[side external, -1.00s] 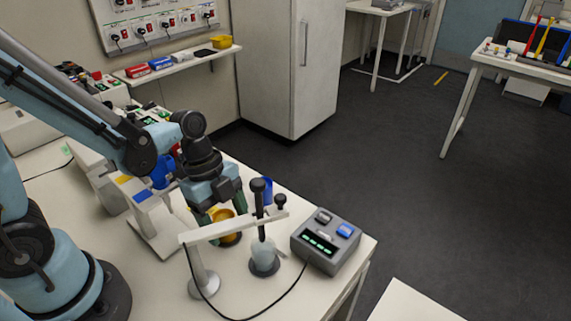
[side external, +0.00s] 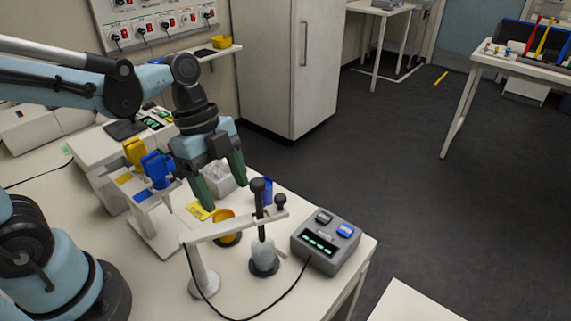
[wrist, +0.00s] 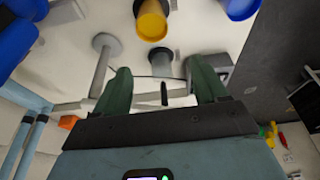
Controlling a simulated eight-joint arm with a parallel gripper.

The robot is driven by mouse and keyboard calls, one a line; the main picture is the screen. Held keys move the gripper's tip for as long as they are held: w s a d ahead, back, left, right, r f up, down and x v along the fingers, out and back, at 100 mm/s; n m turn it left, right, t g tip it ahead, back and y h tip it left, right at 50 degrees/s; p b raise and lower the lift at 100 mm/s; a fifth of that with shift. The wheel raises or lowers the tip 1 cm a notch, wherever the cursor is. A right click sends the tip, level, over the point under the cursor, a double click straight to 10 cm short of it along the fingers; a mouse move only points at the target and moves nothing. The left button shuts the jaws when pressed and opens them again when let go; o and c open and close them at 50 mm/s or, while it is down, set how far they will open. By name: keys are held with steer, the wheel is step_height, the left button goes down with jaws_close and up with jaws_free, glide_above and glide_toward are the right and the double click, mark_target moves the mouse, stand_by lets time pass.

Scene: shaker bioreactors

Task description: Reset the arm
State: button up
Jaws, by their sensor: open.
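My gripper (side external: 222,188) is open, with its two green fingers apart and pointing down. It hangs in the air above the bench, over and behind the yellow cup (side external: 226,232). Nothing is between the fingers in the side view. In the wrist view my gripper (wrist: 162,85) shows both green fingers spread, with the yellow cup (wrist: 152,20) beyond them near the top edge.
A white stand with a probe (side external: 232,226) and a clear vessel (side external: 263,252) are in front. A grey control box (side external: 326,240) is at right. A blue cup (side external: 266,190), a blue-and-yellow rack (side external: 150,175) and a cable are close by. Open floor lies right.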

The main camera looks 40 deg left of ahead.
steer(key=w+d+n, duration=0.2)
steer(key=w, duration=0.3)
steer(key=shift+w+d+t, duration=0.3)
steer(key=shift+w+d, duration=0.05)
steer(key=shift+o, duration=0.4)
steer(key=shift+o, duration=1.3)
steer(key=shift+r, duration=0.2)
steer(key=shift+o, duration=0.9)
steer(key=shift+m+y, duration=0.3)
steer(key=shift+y, duration=0.1)
steer(key=r, duration=0.1)
steer(key=w+d+r, duration=0.1)
steer(key=r, duration=0.1)
steer(key=d+r, duration=0.1)
steer(key=r, duration=0.1)
steer(key=shift+w+d, duration=0.25)
steer(key=s+d+r+m+y, duration=0.15)
steer(key=s+r, duration=0.25)
steer(key=r, duration=0.7)
steer(key=s+d+r+y, duration=0.1)
steer(key=s+d+r, duration=0.2)
steer(key=r, duration=0.7)
step_height(320, 180, down, 10)
steer(key=shift+s+g, duration=0.25)
steer(key=shift+g, duration=0.15)
steer(key=shift+r, duration=0.1)
step_height(320, 180, up, 10)
